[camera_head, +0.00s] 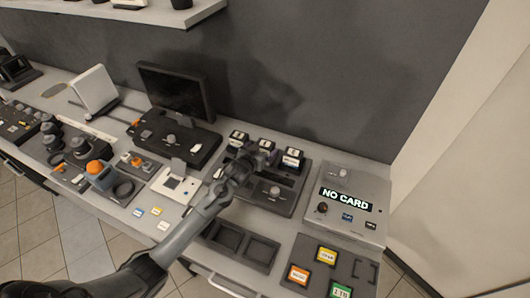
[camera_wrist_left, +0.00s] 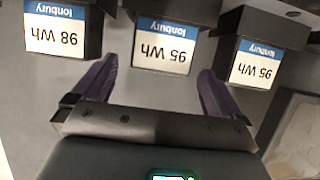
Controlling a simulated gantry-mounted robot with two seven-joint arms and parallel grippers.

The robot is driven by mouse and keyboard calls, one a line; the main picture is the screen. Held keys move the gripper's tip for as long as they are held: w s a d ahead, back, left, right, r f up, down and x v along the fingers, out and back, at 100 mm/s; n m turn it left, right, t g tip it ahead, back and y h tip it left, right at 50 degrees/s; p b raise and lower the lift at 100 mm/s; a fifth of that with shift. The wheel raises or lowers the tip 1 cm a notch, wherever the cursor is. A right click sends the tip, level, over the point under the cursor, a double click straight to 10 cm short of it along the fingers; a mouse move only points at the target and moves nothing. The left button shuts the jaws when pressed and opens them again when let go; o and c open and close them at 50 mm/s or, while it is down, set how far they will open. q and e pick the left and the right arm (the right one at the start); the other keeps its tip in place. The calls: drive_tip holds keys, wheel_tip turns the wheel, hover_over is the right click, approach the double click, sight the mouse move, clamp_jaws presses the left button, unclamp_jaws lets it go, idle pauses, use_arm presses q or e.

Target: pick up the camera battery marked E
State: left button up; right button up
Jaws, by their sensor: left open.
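Three dark batteries with white labels stand in a row on a black charger (camera_head: 277,207): a left one (camera_head: 238,138), a middle one (camera_head: 266,145) partly hidden by my gripper, and a right one (camera_head: 292,158). I cannot read their letters surely, so I cannot tell which is E. My right gripper is out of view.
A console reading NO CARD (camera_head: 345,199) stands right of the charger. A monitor (camera_head: 176,91) stands behind left. A dark wall closes the back.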

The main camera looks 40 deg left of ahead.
sight(267, 144)
use_arm(q)
drive_tip(key=shift+f+b+x, duration=0.2)
drive_tip(key=shift+b+x, duration=0.15)
drive_tip(key=shift+x, duration=3)
drive_tip(key=shift+s, duration=0.1)
drive_tip(key=shift+c, duration=0.2)
drive_tip(key=c, duration=1.2)
drive_tip(key=shift+r, duration=0.15)
drive_tip(key=c, duration=0.3)
